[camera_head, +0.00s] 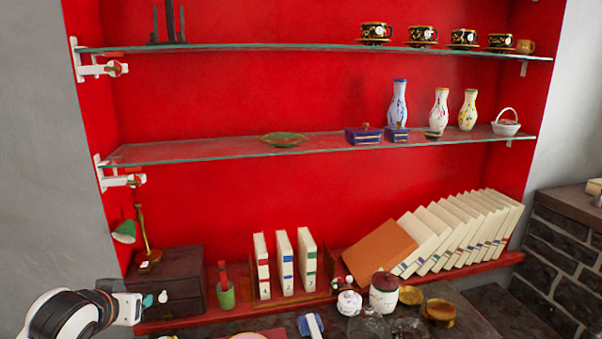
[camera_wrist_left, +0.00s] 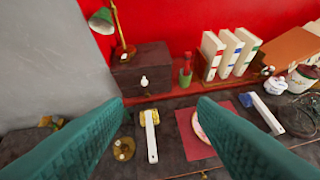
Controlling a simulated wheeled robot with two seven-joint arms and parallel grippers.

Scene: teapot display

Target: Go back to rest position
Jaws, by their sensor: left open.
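My left gripper (camera_wrist_left: 162,104) is open and empty in the left wrist view. Its two teal fingers are spread wide above the dark tabletop, with a white-handled object (camera_wrist_left: 151,135) showing between them. In the head view my white and black left arm (camera_head: 65,315) comes in at the lower left, in front of the dark drawer box (camera_head: 185,293). My right gripper is in neither view.
Glass shelves (camera_head: 200,150) with vases and cups span the red alcove. A green lamp (camera_head: 125,232) stands on the drawer box. Books (camera_head: 285,262), a lidded white jar (camera_head: 384,293) and a small white pot (camera_head: 349,303) are to the right. A red mat (camera_wrist_left: 190,140) lies on the table.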

